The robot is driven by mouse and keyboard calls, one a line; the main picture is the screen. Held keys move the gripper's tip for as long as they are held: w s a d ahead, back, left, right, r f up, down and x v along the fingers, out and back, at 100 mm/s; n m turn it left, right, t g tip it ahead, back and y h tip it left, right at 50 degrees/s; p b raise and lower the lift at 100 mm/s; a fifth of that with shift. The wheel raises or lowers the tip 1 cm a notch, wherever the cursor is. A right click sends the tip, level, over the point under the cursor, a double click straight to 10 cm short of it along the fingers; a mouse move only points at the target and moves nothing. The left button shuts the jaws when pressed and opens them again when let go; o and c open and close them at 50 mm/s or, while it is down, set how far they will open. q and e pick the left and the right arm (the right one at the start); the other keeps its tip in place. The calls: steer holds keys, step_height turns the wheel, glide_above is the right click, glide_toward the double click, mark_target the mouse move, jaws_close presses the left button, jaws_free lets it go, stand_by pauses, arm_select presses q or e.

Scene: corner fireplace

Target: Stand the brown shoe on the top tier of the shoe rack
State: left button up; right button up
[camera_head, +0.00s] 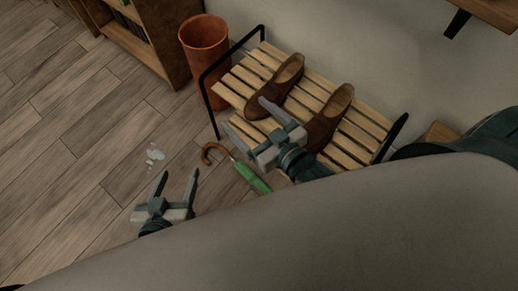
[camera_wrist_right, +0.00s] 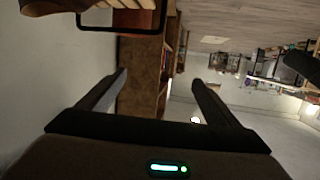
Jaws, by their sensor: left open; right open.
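Two brown shoes, a left one (camera_head: 279,84) and a right one (camera_head: 331,115), stand upright side by side on the slatted top tier of the shoe rack (camera_head: 354,149) in the head view. My right gripper (camera_head: 246,114) is open and empty, over the rack's front edge by the shoes' toes; it hides a little of the rack. I cannot tell whether it touches a shoe. In the right wrist view its fingers (camera_wrist_right: 158,80) are spread with nothing between them. My left gripper (camera_head: 178,174) is open and empty above the floor, left of the rack.
An umbrella (camera_head: 250,177) with a green canopy and hooked brown handle is in front of the rack. A terracotta bin (camera_head: 204,50) stands at the rack's left end, beside a wooden bookcase (camera_head: 150,30). A small puddle (camera_head: 153,156) lies on the floor.

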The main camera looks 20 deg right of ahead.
steer(key=s+f+g, duration=0.3)
steer(key=s+f, duration=0.3)
steer(key=s, duration=0.1)
steer(key=shift+s+m+g, duration=0.15)
steer(key=shift+m+g, duration=0.15)
steer(key=shift+m, duration=0.1)
arm_select(q)
steer(key=shift+s, duration=0.1)
arm_select(e)
steer(key=shift+s, duration=0.1)
